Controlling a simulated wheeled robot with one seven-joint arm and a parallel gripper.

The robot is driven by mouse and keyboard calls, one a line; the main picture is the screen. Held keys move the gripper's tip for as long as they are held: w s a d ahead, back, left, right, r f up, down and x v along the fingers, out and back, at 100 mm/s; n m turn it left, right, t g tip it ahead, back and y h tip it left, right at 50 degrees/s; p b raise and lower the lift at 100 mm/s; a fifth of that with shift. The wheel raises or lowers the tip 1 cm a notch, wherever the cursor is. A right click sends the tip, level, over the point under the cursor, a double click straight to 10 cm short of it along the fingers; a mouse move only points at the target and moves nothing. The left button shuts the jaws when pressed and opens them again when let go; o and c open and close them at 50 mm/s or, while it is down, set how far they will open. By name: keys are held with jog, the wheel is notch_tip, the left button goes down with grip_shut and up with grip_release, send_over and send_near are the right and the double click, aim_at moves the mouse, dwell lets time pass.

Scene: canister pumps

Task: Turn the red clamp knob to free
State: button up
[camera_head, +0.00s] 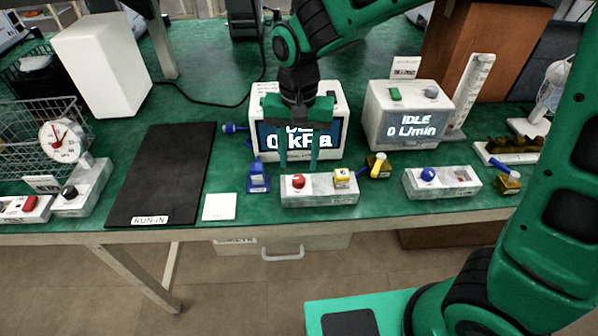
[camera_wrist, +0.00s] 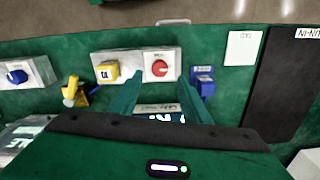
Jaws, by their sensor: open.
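The red clamp knob (camera_head: 298,181) sits on the left part of a grey block (camera_head: 318,199) near the table's front edge. In the wrist view the knob (camera_wrist: 159,69) is round with a pale line across it and lies just beyond my fingertips. A yellow part (camera_head: 341,178) is on the same block, to the right of the knob. My gripper (camera_head: 300,166) is open and empty, pointing down behind the block. Its two green fingers also show in the wrist view (camera_wrist: 160,82), spread apart on either side of the knob's line. The fingers do not appear to touch the knob.
A white box reading 0 kPa (camera_head: 341,110) stands behind my gripper. A blue part (camera_head: 258,178) is left of the block and a yellow-and-black part (camera_head: 377,166) right. Another block with a blue knob (camera_head: 428,174) is further right. A black mat (camera_head: 160,175) lies left.

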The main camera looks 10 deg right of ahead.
aim_at(299, 178)
notch_tip(299, 178, down, 6)
dwell(0.4)
jog(key=c, duration=1)
